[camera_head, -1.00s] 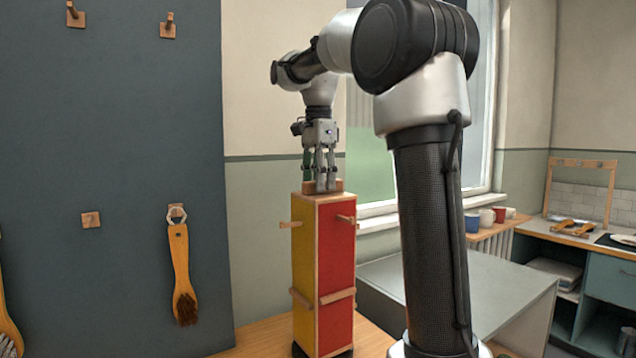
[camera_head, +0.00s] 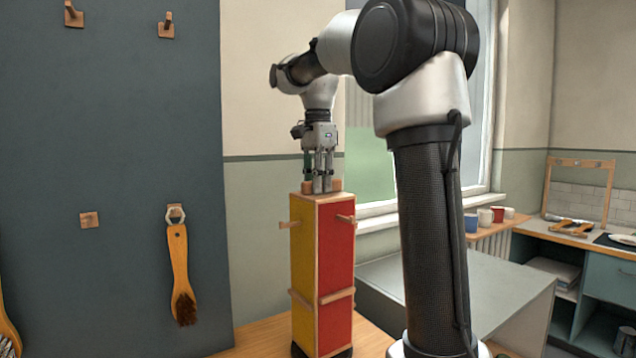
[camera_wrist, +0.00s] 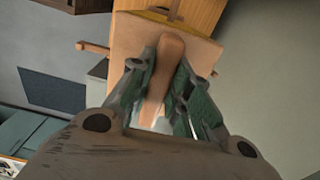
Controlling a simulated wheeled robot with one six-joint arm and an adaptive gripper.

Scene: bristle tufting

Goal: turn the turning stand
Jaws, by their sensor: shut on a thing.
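The turning stand (camera_head: 336,258) is a tall upright box on the wooden table, with a yellow face, a red face and wooden pegs on its sides. A short wooden handle (camera_head: 336,185) sits on its top. My gripper (camera_head: 322,188) points straight down over the stand, its fingers shut on the handle. In the wrist view, the handle (camera_wrist: 168,55) runs between the two fingers of my gripper (camera_wrist: 163,72), above the stand's top (camera_wrist: 128,34). The part of the handle between the fingers is hidden in the head view.
A dark board (camera_head: 120,140) with wooden pegs stands at the left. A brush (camera_head: 178,265) hangs on it. A grey-topped counter (camera_head: 470,280) stands to the right of the stand.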

